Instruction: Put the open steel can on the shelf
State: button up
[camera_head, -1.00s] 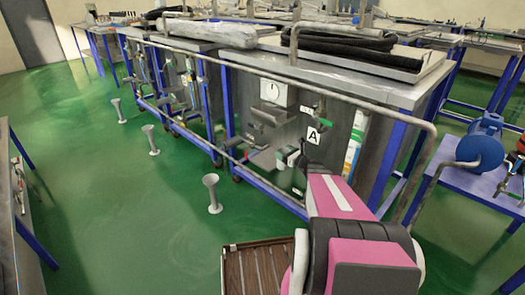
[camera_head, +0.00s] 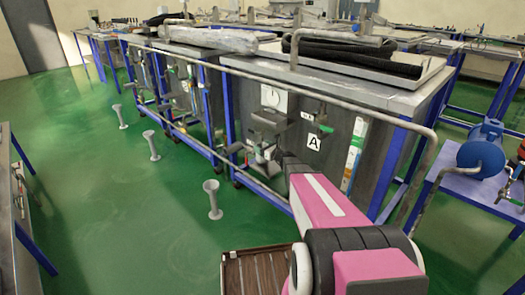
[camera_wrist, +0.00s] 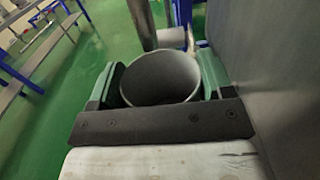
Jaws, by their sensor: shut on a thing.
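In the wrist view, my gripper (camera_wrist: 162,82) has its green-padded fingers closed on both sides of an open grey steel can (camera_wrist: 158,68). The can's round mouth faces the camera, and its inside looks empty. In the head view, my pink arm reaches toward the front of a steel bench marked A. My gripper end is small there beside the bench's pipework, and the can cannot be made out clearly. I cannot tell for sure which surface is the shelf.
The steel bench (camera_head: 345,88) has a pipe rail (camera_head: 330,99) along its front. In the wrist view, a vertical post (camera_wrist: 142,25) stands just beyond the can, and a grey panel is close on the right. Floor stands (camera_head: 212,200) dot the open green floor at left.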

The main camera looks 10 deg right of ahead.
jog(key=shift+w+f, duration=0.1)
jog(key=shift+f, duration=0.65)
jog(key=shift+f, duration=0.15)
jog(key=o, duration=1.2)
